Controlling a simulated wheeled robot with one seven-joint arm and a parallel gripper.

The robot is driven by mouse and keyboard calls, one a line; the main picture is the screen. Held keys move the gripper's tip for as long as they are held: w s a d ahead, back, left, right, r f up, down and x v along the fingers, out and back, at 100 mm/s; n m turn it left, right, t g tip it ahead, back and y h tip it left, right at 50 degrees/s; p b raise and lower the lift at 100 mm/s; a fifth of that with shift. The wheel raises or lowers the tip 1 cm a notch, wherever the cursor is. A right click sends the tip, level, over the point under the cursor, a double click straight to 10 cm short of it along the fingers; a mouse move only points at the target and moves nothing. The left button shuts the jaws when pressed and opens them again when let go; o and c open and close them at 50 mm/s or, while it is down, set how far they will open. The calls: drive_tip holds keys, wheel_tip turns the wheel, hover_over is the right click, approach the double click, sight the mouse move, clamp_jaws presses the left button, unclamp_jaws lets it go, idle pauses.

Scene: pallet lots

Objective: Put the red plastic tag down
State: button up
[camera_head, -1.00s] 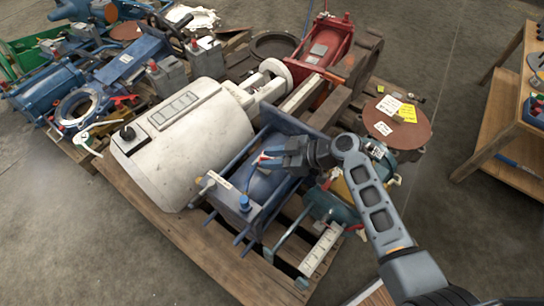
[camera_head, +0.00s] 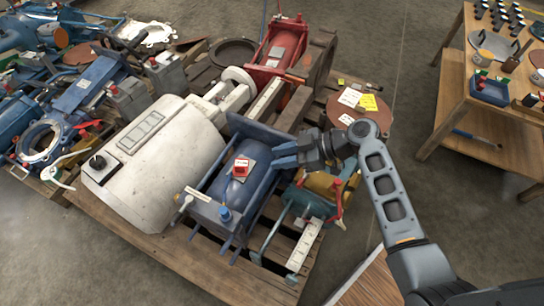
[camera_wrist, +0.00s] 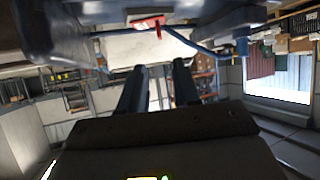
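The red plastic tag (camera_head: 240,168) lies on a grey plate (camera_head: 236,180) on top of the blue cylinder unit (camera_head: 232,190) on the pallet. A white patch shows on its face. My gripper (camera_head: 279,156) is just right of the tag, apart from it. In the wrist view my two fingers (camera_wrist: 160,68) stand apart with nothing between them, so it is open. A red patch shows near the top of the wrist view; I cannot tell if it is the tag.
A large white cylinder (camera_head: 160,150) lies left of the blue unit. A red machine (camera_head: 282,48) stands behind. A rusty round cover (camera_head: 372,115) carries white and yellow papers at right. A wooden workbench (camera_head: 455,95) stands at the far right. Bare floor lies between pallet and bench.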

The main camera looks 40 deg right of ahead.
drive_tip(key=shift+s+d+r, duration=0.1)
drive_tip(key=shift+s+d, duration=0.05)
drive_tip(key=shift+s, duration=0.1)
drive_tip(key=s+a+f+m+h, duration=0.2)
drive_tip(key=s+m+h, duration=0.15)
drive_tip(key=s, duration=0.55)
drive_tip(key=s+a+f+m+h, duration=0.1)
drive_tip(key=s+a+m+h, duration=0.2)
drive_tip(key=s, duration=0.5)
drive_tip(key=s+a+r+t, duration=0.1)
drive_tip(key=s+r+t, duration=0.1)
drive_tip(key=s+r, duration=0.2)
drive_tip(key=s+a+r+m+t+h, duration=0.1)
drive_tip(key=s+r, duration=0.3)
drive_tip(key=r, duration=0.7)
drive_tip(key=s+a+r+m+t+h, duration=0.1)
drive_tip(key=s+r+t, duration=0.2)
drive_tip(key=r, duration=0.5)
drive_tip(key=shift+s+r, duration=0.15)
drive_tip(key=shift+s, duration=0.25)
